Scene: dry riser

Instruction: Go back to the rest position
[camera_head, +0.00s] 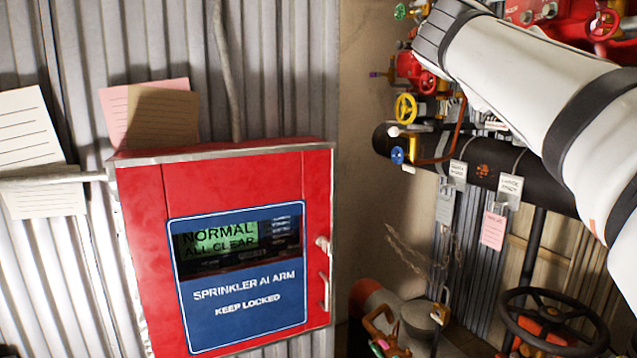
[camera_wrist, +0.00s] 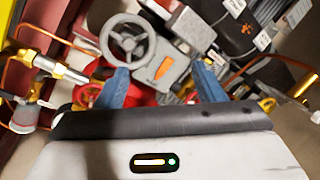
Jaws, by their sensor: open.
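My gripper (camera_wrist: 162,88) shows in the wrist view as two blue fingers standing apart, with nothing between them. Behind the fingers are a grey handwheel (camera_wrist: 127,38) and a grey valve body with an orange mark (camera_wrist: 163,68). I cannot tell how far they are from the fingertips. In the head view my white arm reaches across the upper right, and my gripper is not visible there.
A red sprinkler alarm cabinet (camera_head: 240,170) reading "NORMAL ALL CLEAR" hangs on the corrugated wall. A black pipe (camera_head: 400,148) with tags, a yellow handwheel (camera_head: 405,107) and a blue one (camera_head: 398,155) are near my arm. A dark handwheel (camera_head: 553,318) sits lower right.

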